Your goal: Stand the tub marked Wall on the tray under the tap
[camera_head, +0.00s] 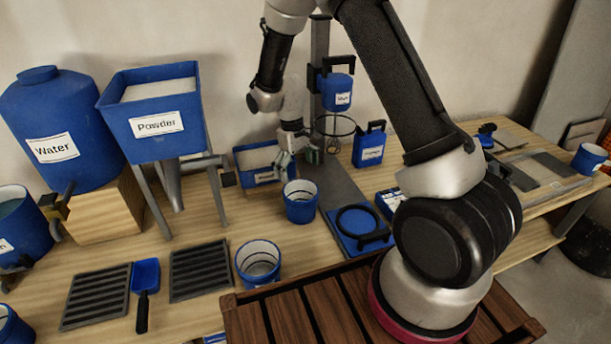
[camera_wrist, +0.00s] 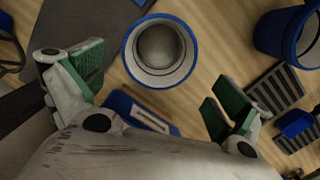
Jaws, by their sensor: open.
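A small blue tub with a pale inside (camera_head: 301,202) stands upright on the bench; its front label is too small to read. It also shows from above in the wrist view (camera_wrist: 160,52). My gripper (camera_head: 299,157) is open and empty, just behind and above this tub in the head view. In the wrist view my gripper (camera_wrist: 153,78) has its green-padded fingers spread to either side of the tub, apart from it. A similar tub (camera_head: 258,263) stands nearer the front edge. The blue Water tank (camera_head: 50,125) has a tap (camera_head: 66,192) low on its front. Which tub reads Wall is unclear.
The Powder hopper (camera_head: 155,122) stands on legs left of my gripper. Dark ribbed trays (camera_head: 97,296) and a blue scoop (camera_head: 146,276) lie at the front left. A tub (camera_head: 18,232) stands at the left edge.

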